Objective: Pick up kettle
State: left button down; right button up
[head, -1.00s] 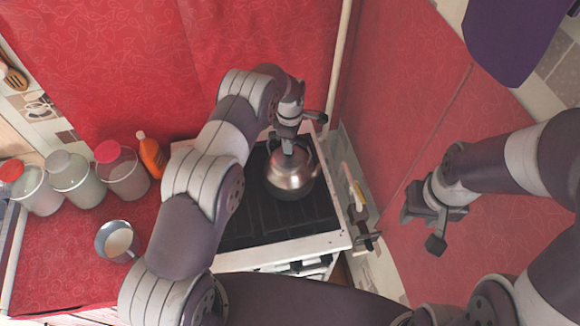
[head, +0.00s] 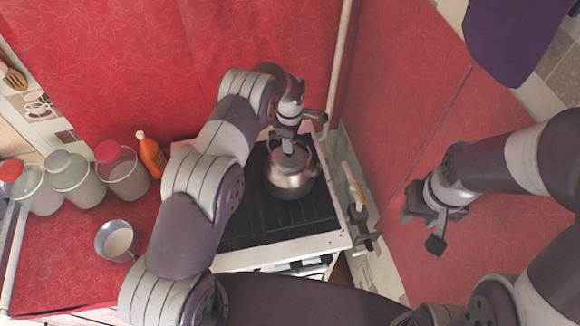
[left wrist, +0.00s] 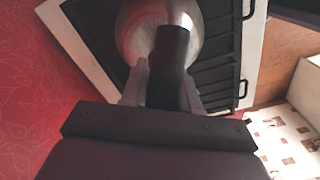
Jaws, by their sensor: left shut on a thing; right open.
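The kettle (head: 291,180) is shiny metal with a dark handle and stands upright on the black stove top (head: 250,225). My left gripper (head: 288,146) is over the top of the kettle, shut on its handle. In the left wrist view the kettle's round body (left wrist: 145,22) shows beyond the fingers of my left gripper (left wrist: 160,85), with the dark handle between them. The kettle appears to rest on the stove; the contact under it is hard to tell. My right gripper (head: 428,215) is open and empty, off to the right, away from the stove.
A red wall rises behind. A pale pipe (head: 340,65) runs up behind the stove's right side.

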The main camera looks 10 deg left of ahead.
pick_arm(q)
jog(key=shift+w+r, duration=0.1)
jog(key=shift+r, duration=0.1)
dwell(0.5)
